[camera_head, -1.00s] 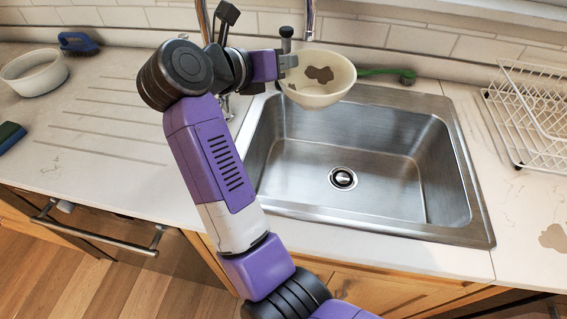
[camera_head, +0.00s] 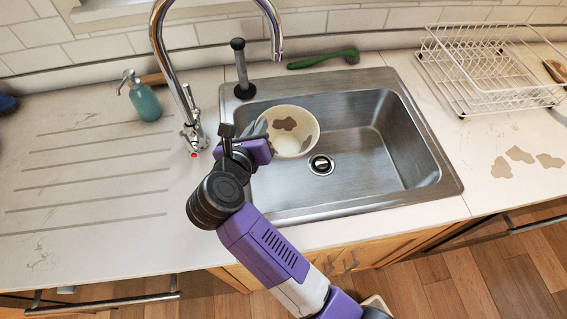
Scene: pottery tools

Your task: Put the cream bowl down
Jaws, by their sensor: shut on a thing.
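The cream bowl (camera_head: 298,141) has brown-grey patches on its inside. It is over the left part of the steel sink (camera_head: 378,165), tilted so that its inside faces the camera. My gripper (camera_head: 264,140) is at the bowl's left rim and shut on it. The fingertips are partly hidden by my wrist. I cannot tell how far the bowl's underside is above the sink floor.
The faucet (camera_head: 163,60) arches behind my gripper. A dark plunger-like tool (camera_head: 241,70) stands at the sink's back left corner. A green brush (camera_head: 322,59) lies behind the sink. A teal soap bottle (camera_head: 144,100) stands left. A white dish rack (camera_head: 490,70) and brown stains (camera_head: 520,155) are right.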

